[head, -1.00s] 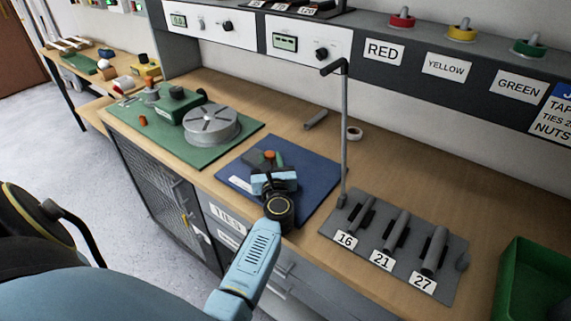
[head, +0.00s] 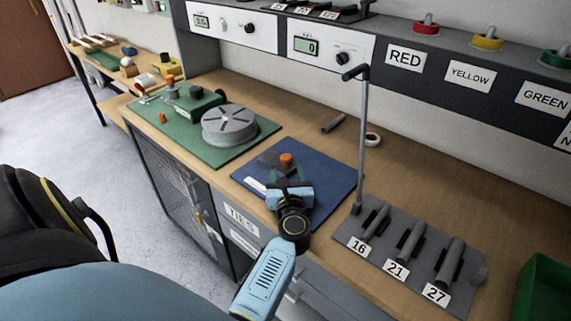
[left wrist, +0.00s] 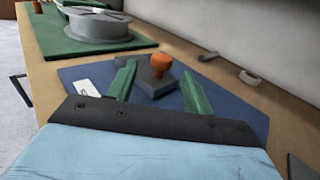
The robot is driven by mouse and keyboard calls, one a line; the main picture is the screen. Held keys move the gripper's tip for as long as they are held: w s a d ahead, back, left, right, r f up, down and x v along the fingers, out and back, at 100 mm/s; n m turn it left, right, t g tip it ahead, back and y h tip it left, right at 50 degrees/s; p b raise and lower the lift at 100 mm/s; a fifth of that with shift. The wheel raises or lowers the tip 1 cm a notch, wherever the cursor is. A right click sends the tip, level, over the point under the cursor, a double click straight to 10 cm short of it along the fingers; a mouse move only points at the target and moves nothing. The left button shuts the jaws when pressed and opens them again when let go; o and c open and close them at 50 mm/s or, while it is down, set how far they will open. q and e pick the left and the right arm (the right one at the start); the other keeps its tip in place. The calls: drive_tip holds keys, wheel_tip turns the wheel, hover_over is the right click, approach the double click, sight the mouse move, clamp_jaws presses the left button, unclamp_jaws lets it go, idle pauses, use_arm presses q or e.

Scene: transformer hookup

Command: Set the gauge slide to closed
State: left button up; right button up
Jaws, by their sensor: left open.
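An orange knob (left wrist: 160,63) stands on a dark block (left wrist: 158,89) on the blue mat (left wrist: 228,98); I take this for the gauge slide. The knob (head: 286,159) also shows in the head view, just beyond my left gripper (head: 287,171). The left gripper is open, and in the left wrist view its two green fingers (left wrist: 158,69) stand apart on either side of the block. Nothing is held between them. I cannot tell whether a finger touches the block. A small white label (left wrist: 92,88) lies on the mat at the left. My right gripper is not in view.
A green mat (head: 215,158) with a grey round turntable (head: 229,124) lies to the left. A thin grey post (head: 362,140) rises right of the blue mat, beside a grey rack (head: 355,228) labelled 16, 21 and 27. A green bin (head: 545,285) stands far right.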

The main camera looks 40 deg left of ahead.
use_arm(q)
drive_tip(key=v, duration=0.9)
drive_tip(key=shift+b, duration=0.3)
